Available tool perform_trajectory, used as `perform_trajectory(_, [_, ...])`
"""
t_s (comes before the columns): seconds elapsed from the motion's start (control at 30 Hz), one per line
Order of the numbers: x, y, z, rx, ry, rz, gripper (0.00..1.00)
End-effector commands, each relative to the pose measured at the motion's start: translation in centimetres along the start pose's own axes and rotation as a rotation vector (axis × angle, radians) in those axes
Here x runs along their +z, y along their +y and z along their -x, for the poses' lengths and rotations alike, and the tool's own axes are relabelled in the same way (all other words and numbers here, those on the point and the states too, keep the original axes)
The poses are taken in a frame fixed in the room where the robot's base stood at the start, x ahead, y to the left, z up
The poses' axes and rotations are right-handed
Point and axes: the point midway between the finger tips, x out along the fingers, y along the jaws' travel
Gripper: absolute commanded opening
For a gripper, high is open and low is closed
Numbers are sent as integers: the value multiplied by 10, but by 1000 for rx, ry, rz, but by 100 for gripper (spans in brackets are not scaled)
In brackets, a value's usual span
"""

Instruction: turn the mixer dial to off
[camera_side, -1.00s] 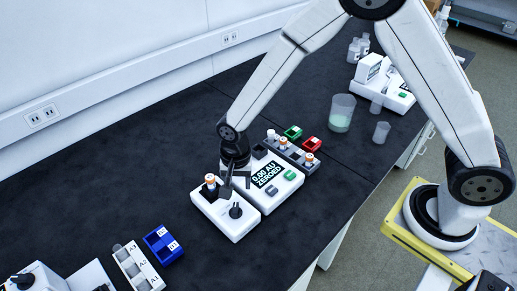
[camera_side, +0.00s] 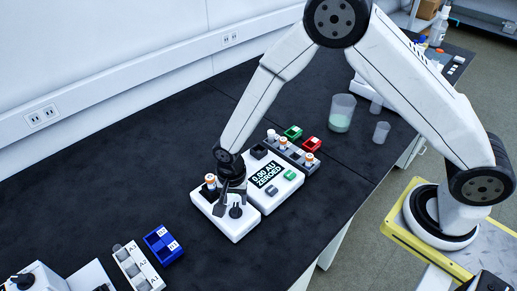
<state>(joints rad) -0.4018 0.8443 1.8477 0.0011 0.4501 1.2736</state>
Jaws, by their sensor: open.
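The mixer (camera_side: 232,227) is a small white box on the black bench, with a black dial (camera_side: 236,212) on its top near the right end. A vial with an orange cap (camera_side: 210,181) stands in a dark holder at the mixer's far left end. My gripper (camera_side: 230,205) points down over the mixer, between the vial and the dial. Its jaws are open, with the fingers close to the dial. I cannot tell whether they touch it. The dial's markings and pointer are too small to read, and the gripper partly hides the mixer top.
A white reader (camera_side: 291,184) showing "0.00 AU ZEROED" stands directly behind the mixer. A grey rack (camera_side: 296,154) with vials and green and red bins is beyond it. A beaker (camera_side: 341,113) stands farther right. The bench's left middle is clear.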

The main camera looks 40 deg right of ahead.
Motion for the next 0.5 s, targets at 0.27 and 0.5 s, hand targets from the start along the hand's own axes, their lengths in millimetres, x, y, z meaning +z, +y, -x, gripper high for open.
perform_trajectory(0.27, [0,0,-27,1,-1,0,57])
perform_trajectory(0.5, [0,0,-35,0,0,0,57])
